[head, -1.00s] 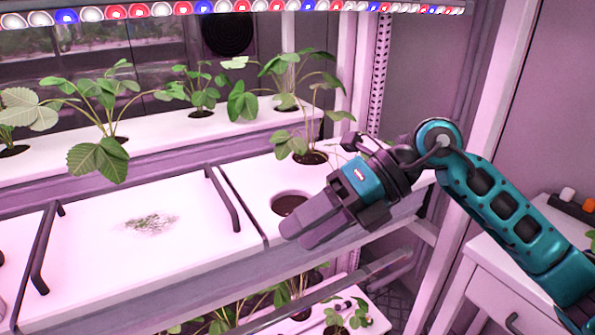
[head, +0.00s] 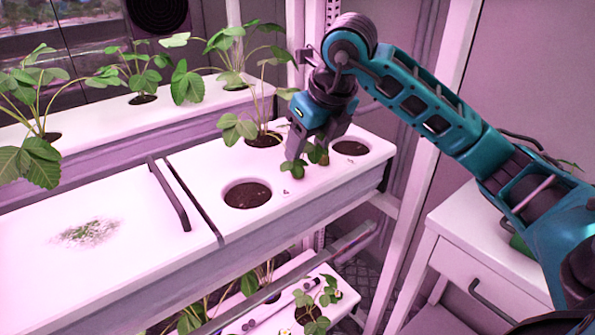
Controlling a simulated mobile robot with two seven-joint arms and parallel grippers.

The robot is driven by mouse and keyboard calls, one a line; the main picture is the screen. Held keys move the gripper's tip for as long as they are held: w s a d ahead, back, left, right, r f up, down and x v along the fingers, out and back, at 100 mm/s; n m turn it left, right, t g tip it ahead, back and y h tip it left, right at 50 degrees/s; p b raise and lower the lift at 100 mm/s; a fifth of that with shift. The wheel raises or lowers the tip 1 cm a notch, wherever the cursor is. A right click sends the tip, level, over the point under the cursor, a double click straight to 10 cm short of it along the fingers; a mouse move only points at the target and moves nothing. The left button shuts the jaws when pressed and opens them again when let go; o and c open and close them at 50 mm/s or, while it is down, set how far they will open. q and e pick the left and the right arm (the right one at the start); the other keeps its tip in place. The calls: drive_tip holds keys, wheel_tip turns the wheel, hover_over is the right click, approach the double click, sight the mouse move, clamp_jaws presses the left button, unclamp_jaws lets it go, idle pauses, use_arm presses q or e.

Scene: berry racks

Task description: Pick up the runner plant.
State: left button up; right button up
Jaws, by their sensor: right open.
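A small plant with a few green leaves (head: 294,171), which looks like the runner plant, shows low over the white planter top, between two round soil holes. My right gripper (head: 315,140) points down right above it, its fingers open around or just over the leaves. The fingers hide part of the plant, and I cannot tell whether they touch it. A taller potted plant (head: 240,127) grows from a hole just left of the gripper; whether a stem links the two is unclear. My left gripper is out of view.
An empty soil hole (head: 248,194) lies front left of the gripper, another (head: 350,148) to its right. A lid with a dark handle (head: 169,195) is at left. Tall plants fill the back row. A white rack post and a drawer cabinet (head: 480,262) stand at right.

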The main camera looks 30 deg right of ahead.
sight(298, 166)
drive_tip(key=x, duration=0.5)
drive_tip(key=shift+w+f, duration=0.1)
drive_tip(key=shift+f, duration=0.05)
drive_tip(key=c, duration=0.9)
